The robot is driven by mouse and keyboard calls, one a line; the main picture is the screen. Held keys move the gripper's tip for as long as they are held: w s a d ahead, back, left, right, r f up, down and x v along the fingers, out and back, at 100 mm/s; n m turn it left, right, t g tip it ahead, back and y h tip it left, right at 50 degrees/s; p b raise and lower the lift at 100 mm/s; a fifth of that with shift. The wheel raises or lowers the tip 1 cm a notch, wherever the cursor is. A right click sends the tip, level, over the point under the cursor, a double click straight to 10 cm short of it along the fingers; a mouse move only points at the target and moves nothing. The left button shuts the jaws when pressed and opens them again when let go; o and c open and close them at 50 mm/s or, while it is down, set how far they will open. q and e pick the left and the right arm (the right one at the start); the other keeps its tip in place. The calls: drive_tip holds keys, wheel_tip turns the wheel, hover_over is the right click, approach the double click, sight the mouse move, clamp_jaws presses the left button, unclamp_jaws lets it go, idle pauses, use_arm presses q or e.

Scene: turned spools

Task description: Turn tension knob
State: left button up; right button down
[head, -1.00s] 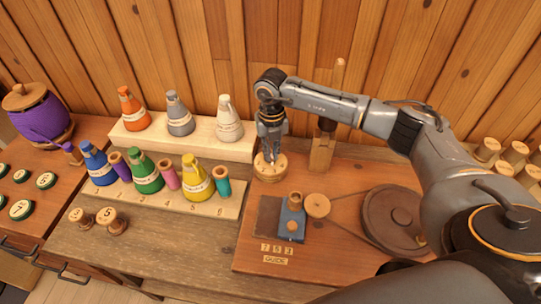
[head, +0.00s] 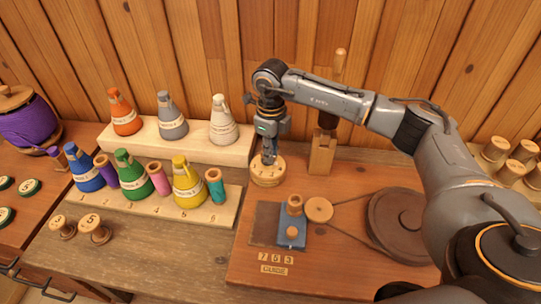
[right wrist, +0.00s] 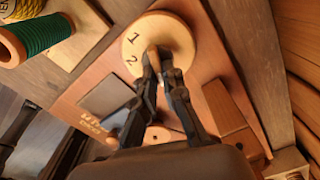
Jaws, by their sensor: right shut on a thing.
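The tension knob (head: 268,177) is a round pale wooden dial at the back left corner of the reddish-brown board (head: 335,258). In the right wrist view the dial (right wrist: 183,36) shows the numbers 1 and 2. My right gripper (head: 269,158) points down onto it from above. In the right wrist view its fingers (right wrist: 159,54) are shut on the small raised grip at the dial's middle, which they mostly hide. My left gripper is not in view.
A wooden post (head: 322,150) stands close right of the knob. A blue block (head: 292,235), small pulley (head: 319,209) and large brown wheel (head: 400,225) lie in front. Coloured thread cones, such as the white one (head: 223,125), stand on racks at left.

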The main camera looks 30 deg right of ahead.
drive_tip(key=shift+w+n, duration=0.1)
drive_tip(key=shift+n, duration=0.4)
drive_tip(key=shift+d+r+b, duration=0.1)
drive_tip(key=shift+b, duration=0.2)
drive_tip(key=c, duration=1.4)
unclamp_jaws()
drive_tip(key=shift+c, duration=0.2)
wheel_tip(320, 180, up, 12)
